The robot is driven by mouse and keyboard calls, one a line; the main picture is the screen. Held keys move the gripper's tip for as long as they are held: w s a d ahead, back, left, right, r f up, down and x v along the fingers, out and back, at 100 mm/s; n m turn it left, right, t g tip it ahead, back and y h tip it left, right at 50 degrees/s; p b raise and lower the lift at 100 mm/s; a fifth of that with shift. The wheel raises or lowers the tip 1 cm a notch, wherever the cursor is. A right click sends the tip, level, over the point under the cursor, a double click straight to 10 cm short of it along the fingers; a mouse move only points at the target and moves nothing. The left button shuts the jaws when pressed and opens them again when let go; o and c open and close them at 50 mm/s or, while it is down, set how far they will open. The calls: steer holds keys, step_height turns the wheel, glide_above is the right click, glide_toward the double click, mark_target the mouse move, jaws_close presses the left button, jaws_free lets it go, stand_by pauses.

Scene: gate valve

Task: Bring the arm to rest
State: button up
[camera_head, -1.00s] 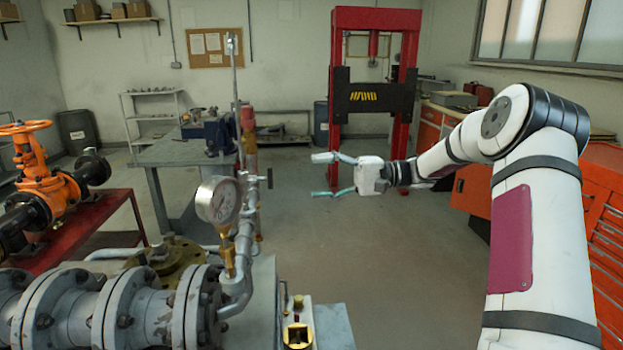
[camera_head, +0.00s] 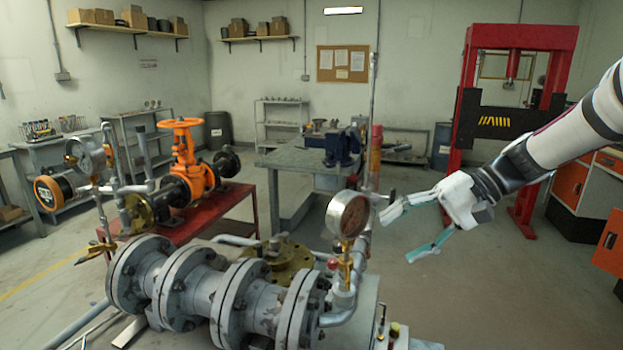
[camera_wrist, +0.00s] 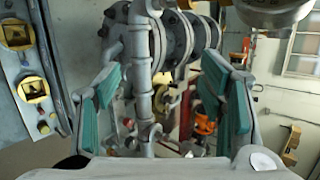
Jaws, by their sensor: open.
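My gripper (camera_head: 418,226) is at the right of the head view, with its white body and teal finger pads spread open and nothing between them. In the head view its upper finger lies close to the pressure gauge (camera_head: 348,214) on the pipework; I cannot tell whether they touch. The wrist view shows both teal-padded fingers (camera_wrist: 165,95) wide apart, with the grey vertical pipe (camera_wrist: 141,70) seen between them. My arm reaches in from the right edge.
The grey flanged pipe (camera_head: 205,290) fills the lower middle. An orange gate valve (camera_head: 190,160) stands on a red table (camera_head: 215,215) behind it. A workbench (camera_head: 300,170) and a red press (camera_head: 458,130) stand farther back. The floor right of the pipework is open.

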steer(key=s+d+n+t+h, duration=0.2)
steer(key=s+h, duration=0.8)
steer(key=s, duration=1.6)
steer(key=shift+d+f+n+t+h+p, duration=0.15)
steer(key=shift+f+n+t+h+p, duration=0.15)
steer(key=shift+t, duration=0.5)
steer(key=shift+s, duration=0.1)
